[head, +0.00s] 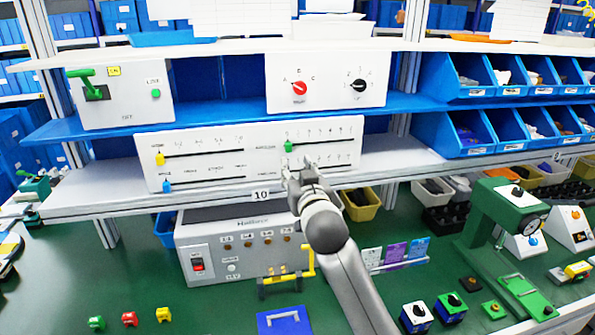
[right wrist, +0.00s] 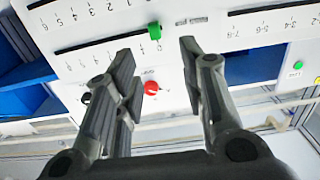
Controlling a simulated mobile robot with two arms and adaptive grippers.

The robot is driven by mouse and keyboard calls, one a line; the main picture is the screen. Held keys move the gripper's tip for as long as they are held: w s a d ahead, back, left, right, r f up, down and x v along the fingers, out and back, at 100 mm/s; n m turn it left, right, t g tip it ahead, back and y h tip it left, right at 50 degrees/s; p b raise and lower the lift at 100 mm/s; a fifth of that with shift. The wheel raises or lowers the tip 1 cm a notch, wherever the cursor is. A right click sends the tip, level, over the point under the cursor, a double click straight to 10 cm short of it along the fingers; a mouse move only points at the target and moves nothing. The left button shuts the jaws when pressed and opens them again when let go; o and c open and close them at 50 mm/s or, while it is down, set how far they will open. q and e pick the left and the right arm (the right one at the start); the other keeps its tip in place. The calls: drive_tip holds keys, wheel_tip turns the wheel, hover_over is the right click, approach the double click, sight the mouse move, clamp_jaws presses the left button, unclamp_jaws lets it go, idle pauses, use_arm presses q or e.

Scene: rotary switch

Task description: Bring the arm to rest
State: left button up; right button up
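My right gripper (head: 301,166) reaches up from below to the front of the white slider panel (head: 215,157) on the shelf. In the right wrist view its two fingers (right wrist: 156,50) are apart, with nothing held between them. A green slider knob (head: 289,146) sits just above the fingertips in the head view. In the right wrist view the green knob (right wrist: 154,30) shows in the gap beyond the fingertips; I cannot tell whether a finger touches it. My left gripper is out of view.
A panel with a red rotary knob (head: 299,88) and a black rotary knob (head: 358,86) stands on the upper shelf. A lever box (head: 122,97) is left of it. Blue bins (head: 470,132) are at right. A grey control box (head: 243,247) stands below the shelf.

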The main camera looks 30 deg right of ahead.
drive_tip(key=shift+s, duration=0.1)
idle(0.4)
drive_tip(key=s+a+f+n+g+y, duration=0.1)
drive_tip(key=s+a+f+g, duration=0.15)
drive_tip(key=s+f, duration=0.65)
drive_tip(key=s+a+f+n+g+y, duration=0.15)
drive_tip(key=s+f+g, duration=0.3)
drive_tip(key=f, duration=0.75)
drive_tip(key=s+a+f+n+g+y, duration=0.15)
drive_tip(key=s+f, duration=0.25)
drive_tip(key=s, duration=0.4)
drive_tip(key=s+a+f+g, duration=0.2)
drive_tip(key=s+f+g, duration=0.15)
drive_tip(key=s, duration=0.55)
drive_tip(key=s+a+f+g, duration=0.2)
drive_tip(key=s+f, duration=0.2)
drive_tip(key=s, duration=0.4)
drive_tip(key=s+f+g+b, duration=0.1)
drive_tip(key=s+f+b, duration=0.2)
drive_tip(key=f, duration=2.8)
drive_tip(key=s+d+f+n+g+b, duration=0.1)
drive_tip(key=s+d+f+b, duration=0.1)
drive_tip(key=s+f, duration=1.4)
drive_tip(key=shift+d+g, duration=0.3)
drive_tip(key=shift+d, duration=0.05)
